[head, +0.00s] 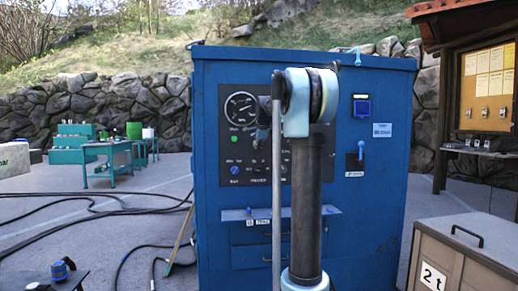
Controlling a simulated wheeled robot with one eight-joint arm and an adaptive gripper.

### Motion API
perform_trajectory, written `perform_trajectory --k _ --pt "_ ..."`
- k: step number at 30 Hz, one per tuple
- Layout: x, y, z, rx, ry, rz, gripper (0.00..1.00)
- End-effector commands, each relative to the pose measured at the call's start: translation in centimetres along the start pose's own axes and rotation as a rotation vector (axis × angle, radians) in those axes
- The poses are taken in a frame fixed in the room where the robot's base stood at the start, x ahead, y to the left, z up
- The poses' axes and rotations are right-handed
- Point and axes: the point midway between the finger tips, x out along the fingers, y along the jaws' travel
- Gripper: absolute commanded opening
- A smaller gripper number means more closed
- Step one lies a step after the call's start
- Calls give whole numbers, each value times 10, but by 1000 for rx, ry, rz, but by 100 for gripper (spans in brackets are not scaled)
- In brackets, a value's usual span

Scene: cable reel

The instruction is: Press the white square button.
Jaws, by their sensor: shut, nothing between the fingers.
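The blue cabinet (350,220) stands upright in front of me with a dark control panel (232,185) on its face. The panel carries a round gauge (240,108), a green light (234,139), a blue light (235,170) and several small controls. I cannot make out a white square button; my arm covers the panel's right middle part. My arm's pale joint and dark vertical tube stand in front of the cabinet. I cannot see my gripper's fingers.
A small blue-lit box (361,106) and a switch plate (354,163) sit on the cabinet's right side. A narrow ledge (320,211) crosses its face below the panel. Black cables (85,214) lie on the left ground. A box marked 2 t (478,246) stands right.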

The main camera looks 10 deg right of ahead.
Motion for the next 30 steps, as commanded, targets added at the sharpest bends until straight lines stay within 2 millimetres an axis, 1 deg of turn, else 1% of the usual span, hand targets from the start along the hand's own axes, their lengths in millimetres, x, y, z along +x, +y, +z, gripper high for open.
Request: perform_trajectory --k 8,17,26,30 --pt "2 -2 -1 1 1 0 0" --pt "16 -15 0 1 1 -2 0" --pt "19 -16 0 1 0 -2 0" --pt "16 -12 -1 1 0 -1 0"
